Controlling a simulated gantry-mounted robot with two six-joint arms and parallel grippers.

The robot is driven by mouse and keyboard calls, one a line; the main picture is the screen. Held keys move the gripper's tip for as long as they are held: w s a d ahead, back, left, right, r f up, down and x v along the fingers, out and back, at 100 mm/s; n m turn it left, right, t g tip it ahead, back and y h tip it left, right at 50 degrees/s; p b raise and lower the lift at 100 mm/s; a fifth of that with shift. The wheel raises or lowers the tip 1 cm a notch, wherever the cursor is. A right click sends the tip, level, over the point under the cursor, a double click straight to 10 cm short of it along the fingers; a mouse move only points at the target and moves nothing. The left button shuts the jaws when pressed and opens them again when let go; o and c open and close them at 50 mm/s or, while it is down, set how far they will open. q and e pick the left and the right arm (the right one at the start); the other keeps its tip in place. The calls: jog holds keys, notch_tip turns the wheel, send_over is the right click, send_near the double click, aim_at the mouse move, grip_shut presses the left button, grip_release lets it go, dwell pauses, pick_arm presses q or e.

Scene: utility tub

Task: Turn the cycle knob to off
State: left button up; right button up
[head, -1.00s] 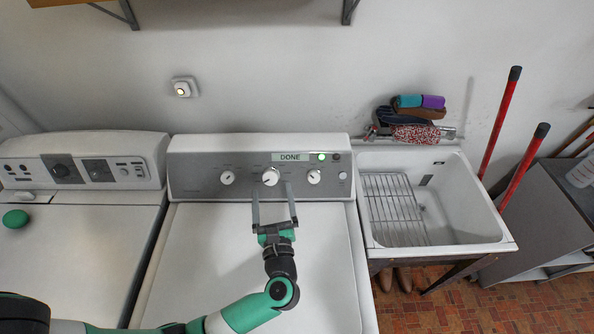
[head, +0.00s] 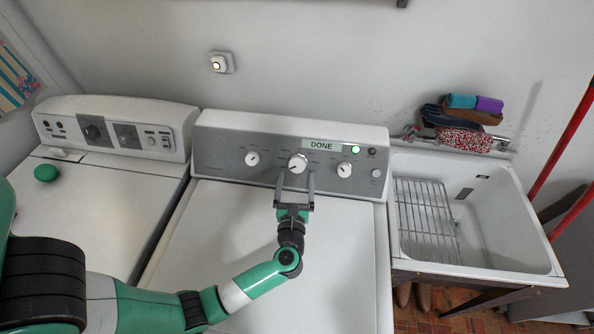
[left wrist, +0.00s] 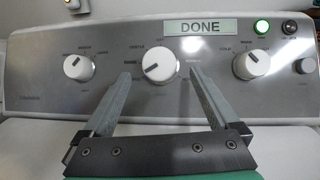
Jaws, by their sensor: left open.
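The washer's control panel (head: 225,158) carries three white knobs and a lit DONE display (head: 322,145). The large middle knob (head: 298,163), below and left of the display, appears to be the cycle knob; it also shows in the left wrist view (left wrist: 163,60). Its pointer there aims toward the lower left; the small print around it is hard to read. My left gripper (head: 295,180) is open and empty, with its fingers reaching toward the middle knob from below. In the left wrist view its fingertips (left wrist: 160,74) are on either side of the knob's lower part, apparently apart from it. My right gripper is not in view.
Smaller knobs sit left (head: 252,158) and right (head: 344,169) of the middle one. A green light (head: 355,149) glows beside the display. Another machine with a green ball (head: 46,173) stands left, and a utility tub (head: 480,262) with a wire rack stands right.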

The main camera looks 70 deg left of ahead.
aim_at(297, 168)
pick_arm(q)
jog(key=x, duration=0.4)
jog(key=c, duration=1.4)
